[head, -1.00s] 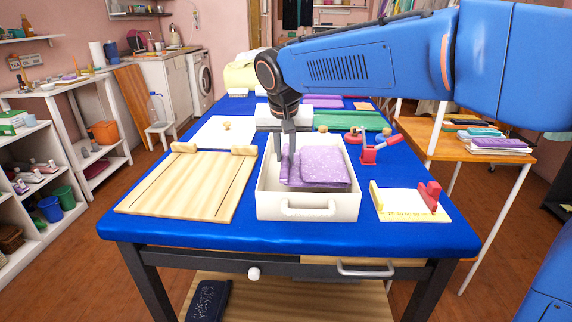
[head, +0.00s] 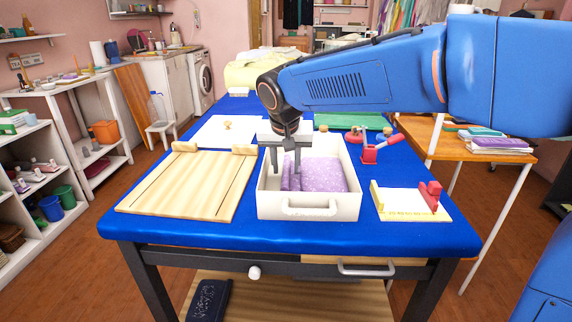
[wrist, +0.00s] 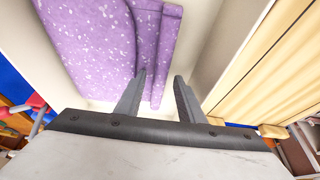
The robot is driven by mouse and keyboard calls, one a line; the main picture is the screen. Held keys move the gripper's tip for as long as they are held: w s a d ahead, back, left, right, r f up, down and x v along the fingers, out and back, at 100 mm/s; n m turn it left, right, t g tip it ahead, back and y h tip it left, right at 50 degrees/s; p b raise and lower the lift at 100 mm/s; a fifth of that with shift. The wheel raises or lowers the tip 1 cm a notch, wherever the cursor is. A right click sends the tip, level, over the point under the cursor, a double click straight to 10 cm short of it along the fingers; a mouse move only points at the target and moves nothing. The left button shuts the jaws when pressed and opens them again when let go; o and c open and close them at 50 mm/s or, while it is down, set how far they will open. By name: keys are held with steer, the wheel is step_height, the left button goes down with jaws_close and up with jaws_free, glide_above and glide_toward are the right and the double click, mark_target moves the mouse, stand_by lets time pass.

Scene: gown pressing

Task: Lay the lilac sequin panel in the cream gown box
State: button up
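The lilac sequin panel (head: 322,175) lies folded inside the cream gown box (head: 310,207), towards its right side. It has a rolled or folded strip along its left edge. The panel also shows in the wrist view (wrist: 90,40), with bare box floor beside it. My gripper (head: 286,170) is over the left part of the box with its two fingers spread. Whether that finger touches the cloth I cannot tell.
A slatted wooden board (head: 188,187) lies left of the box. A white gauge board with red and yellow blocks (head: 408,203) is at right, and a red clamp-like tool (head: 370,153) is behind it. The blue table's front strip (head: 285,236) is clear.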

steer(key=shift+r, duration=0.1)
steer(key=shift+r, duration=0.25)
steer(key=v, duration=1.2)
